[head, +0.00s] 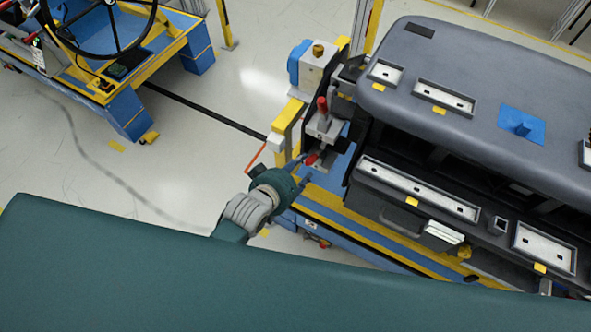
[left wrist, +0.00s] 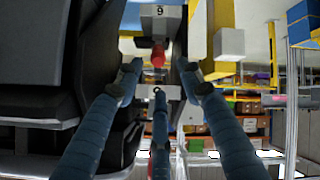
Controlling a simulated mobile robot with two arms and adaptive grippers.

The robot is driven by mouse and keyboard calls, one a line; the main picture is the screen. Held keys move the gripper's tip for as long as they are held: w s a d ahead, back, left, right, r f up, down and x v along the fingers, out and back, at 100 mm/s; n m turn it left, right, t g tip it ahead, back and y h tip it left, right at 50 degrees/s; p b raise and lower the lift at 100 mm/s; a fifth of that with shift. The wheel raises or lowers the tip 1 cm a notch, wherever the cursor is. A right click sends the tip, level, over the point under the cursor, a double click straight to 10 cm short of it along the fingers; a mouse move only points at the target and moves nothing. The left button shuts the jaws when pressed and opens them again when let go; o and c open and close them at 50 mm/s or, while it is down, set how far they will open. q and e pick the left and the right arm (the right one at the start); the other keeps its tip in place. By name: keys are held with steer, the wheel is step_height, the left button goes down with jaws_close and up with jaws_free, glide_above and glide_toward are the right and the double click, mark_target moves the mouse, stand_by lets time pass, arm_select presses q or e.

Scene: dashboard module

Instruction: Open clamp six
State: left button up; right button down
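A clamp with a red-tipped handle (head: 311,158) is on the fixture at the left end of the grey dashboard module (head: 470,75). In the left wrist view, its red tip (left wrist: 158,54) shows below a grey block whose label (left wrist: 158,11) reads like a 9 or an upside-down 6. My left gripper (head: 303,170) reaches toward this red tip from below left in the head view. Its fingers (left wrist: 160,85) are spread, with the red tip beyond and between them; I see no clear grip. My right gripper is not in view.
Another red handle (head: 322,107) stands upright just above the clamp. A blue and yellow cart with a steering wheel (head: 105,25) stands at the upper left. Floor (head: 190,120) between is mostly clear.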

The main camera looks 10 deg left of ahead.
arm_select(q)
steer(key=shift+v, duration=1.2)
